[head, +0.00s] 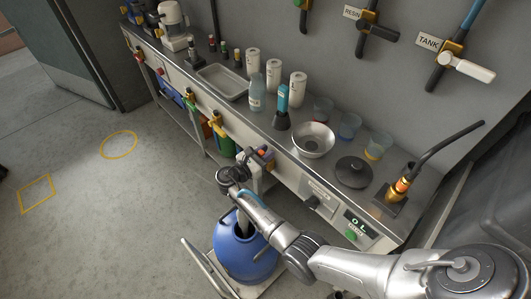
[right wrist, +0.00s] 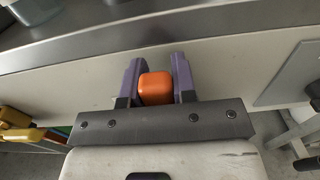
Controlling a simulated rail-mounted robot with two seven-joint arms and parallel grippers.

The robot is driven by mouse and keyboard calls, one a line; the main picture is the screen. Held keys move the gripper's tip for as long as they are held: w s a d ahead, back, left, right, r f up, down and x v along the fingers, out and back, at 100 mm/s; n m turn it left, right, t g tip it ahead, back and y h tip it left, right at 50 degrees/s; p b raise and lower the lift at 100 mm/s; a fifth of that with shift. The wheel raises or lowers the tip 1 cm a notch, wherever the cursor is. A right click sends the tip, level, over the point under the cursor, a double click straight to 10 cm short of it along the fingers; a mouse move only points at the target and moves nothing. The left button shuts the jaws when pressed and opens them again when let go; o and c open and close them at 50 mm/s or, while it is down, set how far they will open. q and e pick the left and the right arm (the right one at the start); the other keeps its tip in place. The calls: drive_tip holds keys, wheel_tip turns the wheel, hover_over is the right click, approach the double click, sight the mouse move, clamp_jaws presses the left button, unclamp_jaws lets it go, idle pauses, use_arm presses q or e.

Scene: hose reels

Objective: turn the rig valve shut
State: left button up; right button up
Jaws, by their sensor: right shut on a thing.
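My right gripper (head: 262,153) is at the front edge of the workbench. In the right wrist view its two purple fingers (right wrist: 156,80) are shut on an orange block-like piece (right wrist: 155,88), one finger on each side. I cannot tell whether this piece is the rig valve's handle, and no label reading RIG is legible. On the wall, a valve with a white handle (head: 468,68) is under the TANK label, and one with a dark handle (head: 379,32) is beside another label. My left gripper is not in view.
The workbench holds a tray (head: 222,81), white canisters (head: 273,75), a metal bowl (head: 313,139) and a torch-like tool (head: 401,187). A blue drum (head: 240,262) on a cart stands below my right arm. The floor at left is clear, with yellow markings (head: 118,145).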

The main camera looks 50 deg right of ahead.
drive_tip(key=c, duration=0.3)
clamp_jaws()
